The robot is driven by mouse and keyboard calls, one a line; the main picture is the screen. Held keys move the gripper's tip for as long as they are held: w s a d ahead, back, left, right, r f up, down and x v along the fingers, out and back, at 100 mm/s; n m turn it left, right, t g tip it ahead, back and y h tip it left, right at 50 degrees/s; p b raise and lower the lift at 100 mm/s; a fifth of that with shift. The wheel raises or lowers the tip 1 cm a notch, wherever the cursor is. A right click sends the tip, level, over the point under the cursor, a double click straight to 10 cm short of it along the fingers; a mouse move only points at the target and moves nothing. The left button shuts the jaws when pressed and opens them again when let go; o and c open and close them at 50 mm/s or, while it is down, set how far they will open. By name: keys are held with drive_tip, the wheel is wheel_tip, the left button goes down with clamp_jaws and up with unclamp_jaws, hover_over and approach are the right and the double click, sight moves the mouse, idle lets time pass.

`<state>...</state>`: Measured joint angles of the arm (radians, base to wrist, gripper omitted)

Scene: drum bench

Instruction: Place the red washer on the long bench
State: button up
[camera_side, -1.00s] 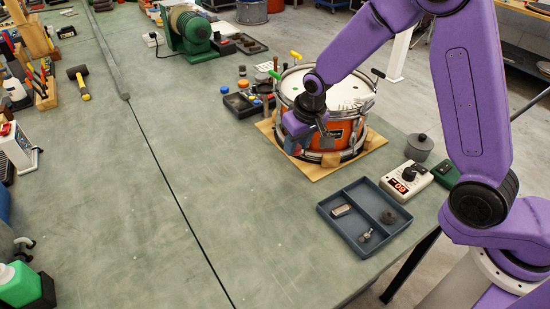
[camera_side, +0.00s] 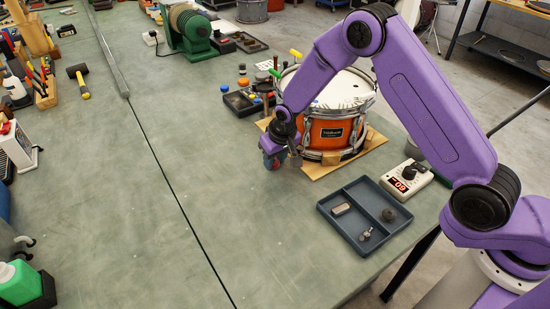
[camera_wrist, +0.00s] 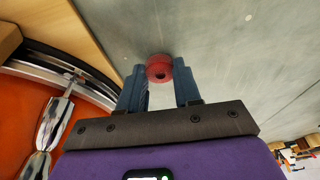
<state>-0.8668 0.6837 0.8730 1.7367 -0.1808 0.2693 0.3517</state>
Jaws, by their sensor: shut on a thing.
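The red washer (camera_wrist: 158,68) is a small dark red ring with a hole in it, held between the tips of my gripper (camera_wrist: 160,78) in the wrist view. In the side view my gripper (camera_side: 273,161) is shut on the washer and points down beside the left front of the orange drum. The washer shows there only as a small reddish patch. I cannot tell exactly how high it is above the surface. The long bench (camera_side: 200,205) is a wide grey-green top with a dark seam running along it.
The orange drum (camera_side: 330,134) stands on a wooden board (camera_side: 318,172) just right of my gripper. The bench's middle and front are clear.

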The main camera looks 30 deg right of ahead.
drive_tip(key=shift+f, duration=0.15)
drive_tip(key=o, duration=1.1)
drive_tip(key=v, duration=1.2)
